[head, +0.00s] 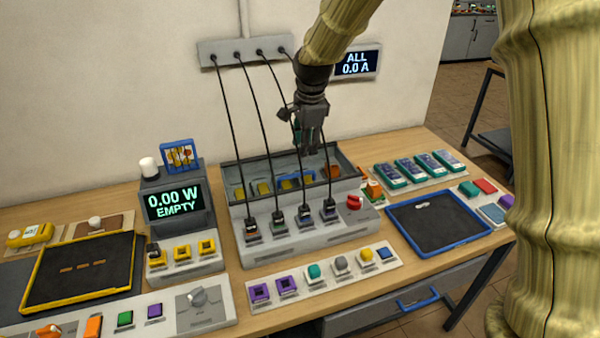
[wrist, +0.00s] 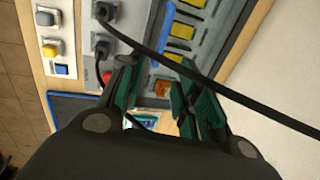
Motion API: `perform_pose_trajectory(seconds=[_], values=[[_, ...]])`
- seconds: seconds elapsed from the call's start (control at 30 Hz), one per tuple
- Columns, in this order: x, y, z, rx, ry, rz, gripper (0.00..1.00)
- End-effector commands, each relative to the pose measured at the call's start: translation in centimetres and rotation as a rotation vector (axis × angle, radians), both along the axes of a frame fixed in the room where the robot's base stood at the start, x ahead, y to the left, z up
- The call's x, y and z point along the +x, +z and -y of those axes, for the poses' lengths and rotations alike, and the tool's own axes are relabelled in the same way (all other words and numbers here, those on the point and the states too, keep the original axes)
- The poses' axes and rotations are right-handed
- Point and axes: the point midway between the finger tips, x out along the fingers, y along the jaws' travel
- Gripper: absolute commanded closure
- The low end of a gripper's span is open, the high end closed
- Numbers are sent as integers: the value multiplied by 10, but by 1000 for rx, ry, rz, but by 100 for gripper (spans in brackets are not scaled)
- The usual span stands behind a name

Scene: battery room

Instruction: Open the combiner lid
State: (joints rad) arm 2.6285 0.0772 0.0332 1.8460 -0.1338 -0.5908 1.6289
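The combiner (head: 262,240) is a light grey unit in the middle of the bench, with several black cables plugged into its front ledge. Behind the ledge is its dark-rimmed compartment (head: 240,163), with yellow blocks and an orange block showing. A blue handle-like bar (head: 295,177) lies across it, seemingly on a see-through lid; I cannot tell how far that lid is raised. My gripper (head: 311,148) points down above the compartment's back right part, among the cables. In the wrist view its teal-padded fingers (wrist: 153,85) are apart with nothing between them. A cable crosses in front of them.
Several cables hang from a grey wall strip (head: 240,50) to the combiner. A red knob (head: 353,202) is at the ledge's right end. A blue-rimmed tray (head: 440,222) lies to the right, a display reading EMPTY (head: 174,203) stands left. A switch row (head: 320,275) lies in front.

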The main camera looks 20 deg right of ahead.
Motion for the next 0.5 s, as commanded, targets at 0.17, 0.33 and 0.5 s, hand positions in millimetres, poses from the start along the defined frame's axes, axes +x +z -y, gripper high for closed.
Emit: perform_pose_trajectory(seconds=[0.17,0.33,0.5], values=[[3,-11,-4,0,5,-2,66],[7,-32,-5,1,6,-4,66],[11,-54,-4,1,5,-2,66]])
